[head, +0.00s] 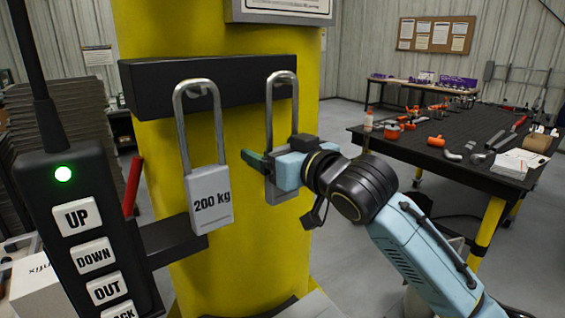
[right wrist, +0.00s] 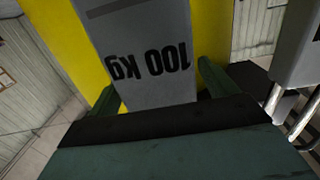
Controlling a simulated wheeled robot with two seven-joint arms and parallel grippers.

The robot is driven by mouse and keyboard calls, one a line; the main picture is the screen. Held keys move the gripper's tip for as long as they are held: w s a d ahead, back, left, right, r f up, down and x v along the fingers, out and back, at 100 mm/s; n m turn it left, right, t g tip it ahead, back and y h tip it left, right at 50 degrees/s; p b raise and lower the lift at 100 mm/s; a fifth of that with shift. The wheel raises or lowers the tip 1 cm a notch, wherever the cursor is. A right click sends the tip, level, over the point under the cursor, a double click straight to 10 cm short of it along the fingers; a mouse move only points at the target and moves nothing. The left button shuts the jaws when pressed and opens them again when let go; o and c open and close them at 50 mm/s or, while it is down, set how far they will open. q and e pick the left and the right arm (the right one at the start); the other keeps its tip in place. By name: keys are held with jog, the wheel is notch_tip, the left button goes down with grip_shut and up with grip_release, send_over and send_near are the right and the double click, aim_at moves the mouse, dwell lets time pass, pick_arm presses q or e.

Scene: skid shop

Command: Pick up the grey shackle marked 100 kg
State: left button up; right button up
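The grey 100 kg shackle (head: 271,190) hangs by its long loop on the black bar at the yellow column, partly hidden by my right gripper (head: 262,162). In the right wrist view its body (right wrist: 148,40) shows the upside-down marking "100 kg". My right gripper, also in the right wrist view (right wrist: 160,100), has one finger at each side of the body. A narrow gap seems to show at the right finger; the left finger is very close or touching. The grey 200 kg shackle (head: 209,196) hangs to the left on the same bar. My left gripper is not in view.
A black bar (head: 150,90) crosses the yellow column (head: 180,30). A button pendant (head: 75,190) with a green light hangs close at the left, near a red handle (head: 133,185). A dark workbench (head: 405,150) with tools stands at the right.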

jog(key=c, duration=1.2)
jog(key=shift+c, duration=0.6)
jog(key=shift+r, duration=0.15)
